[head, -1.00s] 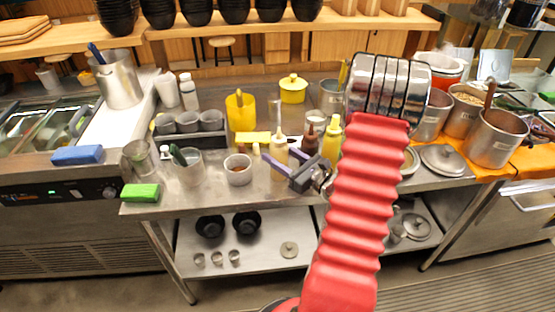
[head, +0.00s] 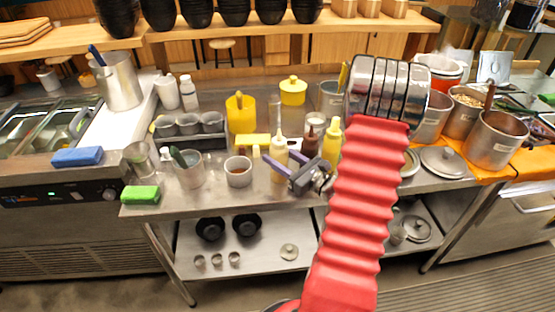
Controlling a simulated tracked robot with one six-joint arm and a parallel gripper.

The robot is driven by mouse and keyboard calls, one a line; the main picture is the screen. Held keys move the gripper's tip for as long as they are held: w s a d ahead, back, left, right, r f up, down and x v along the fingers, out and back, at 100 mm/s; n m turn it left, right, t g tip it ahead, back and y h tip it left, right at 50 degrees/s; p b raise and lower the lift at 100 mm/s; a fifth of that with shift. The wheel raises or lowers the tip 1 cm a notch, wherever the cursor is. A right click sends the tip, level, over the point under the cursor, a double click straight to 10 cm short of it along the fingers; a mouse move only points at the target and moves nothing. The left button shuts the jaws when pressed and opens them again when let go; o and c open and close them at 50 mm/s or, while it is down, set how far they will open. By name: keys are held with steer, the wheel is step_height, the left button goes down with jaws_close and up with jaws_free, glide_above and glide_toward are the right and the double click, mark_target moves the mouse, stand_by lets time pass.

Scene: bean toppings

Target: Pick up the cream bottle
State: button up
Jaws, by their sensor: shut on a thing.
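The cream bottle (head: 279,147) stands upright near the front of the steel counter, with a pale body and a narrow tip. My gripper (head: 282,167) reaches it from the right and its two purple-grey fingers are shut on the bottle's body. The fingers and wrist hide part of the bottle's lower half. I cannot tell whether its base touches the counter. My red arm covers the counter to the right of the gripper.
A brown sauce bottle (head: 310,143) and a yellow bottle (head: 332,142) stand close on the right. A cup of red-brown contents (head: 238,171) is to the left. A yellow sponge-like block (head: 253,139) lies behind. The counter's front edge is near.

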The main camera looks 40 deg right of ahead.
mark_target(279, 131)
steer(key=shift+r, duration=0.1)
steer(key=shift+r, duration=4.9)
steer(key=shift+o, duration=1)
steer(key=shift+c, duration=0.7)
steer(key=shift+s, duration=0.1)
